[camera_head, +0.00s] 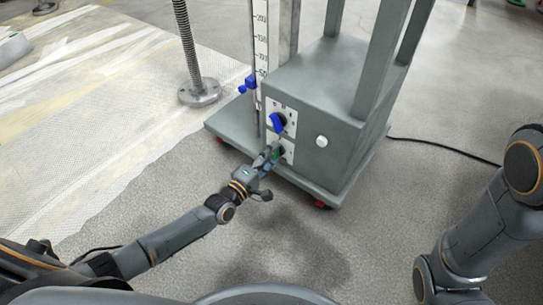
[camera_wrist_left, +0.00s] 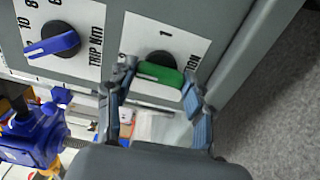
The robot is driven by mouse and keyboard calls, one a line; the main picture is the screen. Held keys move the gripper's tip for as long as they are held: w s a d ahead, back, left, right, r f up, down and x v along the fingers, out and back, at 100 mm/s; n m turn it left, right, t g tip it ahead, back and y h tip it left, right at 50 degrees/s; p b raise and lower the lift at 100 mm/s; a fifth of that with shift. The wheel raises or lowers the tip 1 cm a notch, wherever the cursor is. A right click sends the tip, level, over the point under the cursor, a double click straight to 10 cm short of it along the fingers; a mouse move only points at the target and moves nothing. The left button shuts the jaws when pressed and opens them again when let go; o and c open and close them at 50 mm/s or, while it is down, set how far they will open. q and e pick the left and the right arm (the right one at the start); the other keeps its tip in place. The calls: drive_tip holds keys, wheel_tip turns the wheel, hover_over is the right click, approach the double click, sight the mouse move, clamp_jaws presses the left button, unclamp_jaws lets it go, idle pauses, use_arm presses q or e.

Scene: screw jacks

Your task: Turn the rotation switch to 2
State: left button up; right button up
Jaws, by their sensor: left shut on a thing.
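The rotation switch has a green handle (camera_wrist_left: 160,74) on a black round base, on a white plate (camera_wrist_left: 136,32) with a "1" above it and letters ending in "ION" at its right. The handle lies nearly level in the left wrist view, tilted slightly down to the right. My left gripper (camera_head: 271,158) is at the lower plate of the grey box in the head view, shut on the green handle, one finger at each end. Fingers hide some of the plate; I see no "2". My right gripper is not in view; only its arm shows at the right.
A blue knob (camera_wrist_left: 53,45) marked "TRIP Nm" sits beside the switch, above it in the head view. The grey box (camera_head: 325,85) stands on a wheeled base with a white button (camera_head: 322,142) on its side. A threaded post (camera_head: 188,50) stands behind left. A black cable (camera_head: 440,149) crosses the floor.

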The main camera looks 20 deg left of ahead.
use_arm(q)
drive_tip(key=o, duration=1.2)
drive_tip(key=shift+c, duration=0.2)
drive_tip(key=shift+s, duration=0.1)
drive_tip(key=v, duration=1.1)
drive_tip(key=shift+s+a, duration=0.2)
drive_tip(key=shift+s, duration=0.15)
